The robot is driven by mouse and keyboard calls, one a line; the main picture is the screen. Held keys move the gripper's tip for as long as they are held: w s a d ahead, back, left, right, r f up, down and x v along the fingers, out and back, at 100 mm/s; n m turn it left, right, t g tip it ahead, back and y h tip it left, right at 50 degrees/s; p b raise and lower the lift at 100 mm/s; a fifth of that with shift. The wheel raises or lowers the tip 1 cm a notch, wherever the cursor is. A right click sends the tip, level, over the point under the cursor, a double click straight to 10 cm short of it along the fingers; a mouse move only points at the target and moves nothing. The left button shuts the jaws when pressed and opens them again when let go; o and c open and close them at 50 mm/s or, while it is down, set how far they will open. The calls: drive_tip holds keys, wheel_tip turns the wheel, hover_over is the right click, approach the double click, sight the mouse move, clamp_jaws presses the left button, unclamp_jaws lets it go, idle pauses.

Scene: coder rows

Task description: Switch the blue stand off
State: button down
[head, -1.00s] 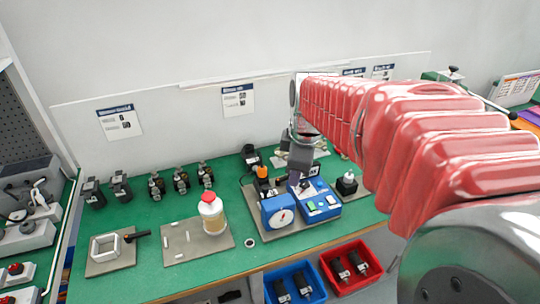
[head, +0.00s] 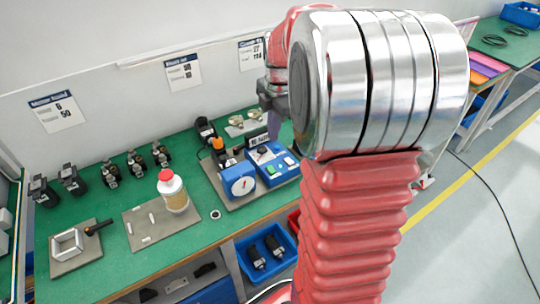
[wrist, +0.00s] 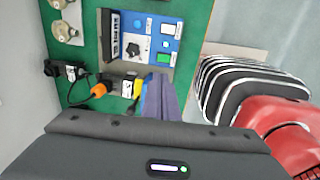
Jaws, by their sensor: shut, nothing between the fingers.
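The blue stand (head: 266,168) is on the green bench in the head view. It has a blue panel with a black knob, a green button and a pale button, beside a blue box with a white round dial (head: 239,185). In the wrist view the panel (wrist: 150,38) is at the top, with the green button (wrist: 163,58) and the black knob (wrist: 133,49). My gripper (head: 283,128) is shut and empty, above the far side of the stand and partly hidden by my arm. In the wrist view its fingers (wrist: 162,90) point toward the panel, apart from the buttons.
A white bottle with a red cap (head: 173,190) stands on a plate left of the stand. Several black fittings (head: 112,173) line the back. A blue bin (head: 266,255) is below the front edge. An orange-topped part (wrist: 98,90) with a cable is close to the fingers.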

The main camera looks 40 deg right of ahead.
sight(269, 167)
drive_tip(key=f, duration=0.4)
drive_tip(key=w+f, duration=0.1)
drive_tip(key=f, duration=0.8)
drive_tip(key=shift+w+f, duration=0.35)
drive_tip(key=shift+f, duration=0.05)
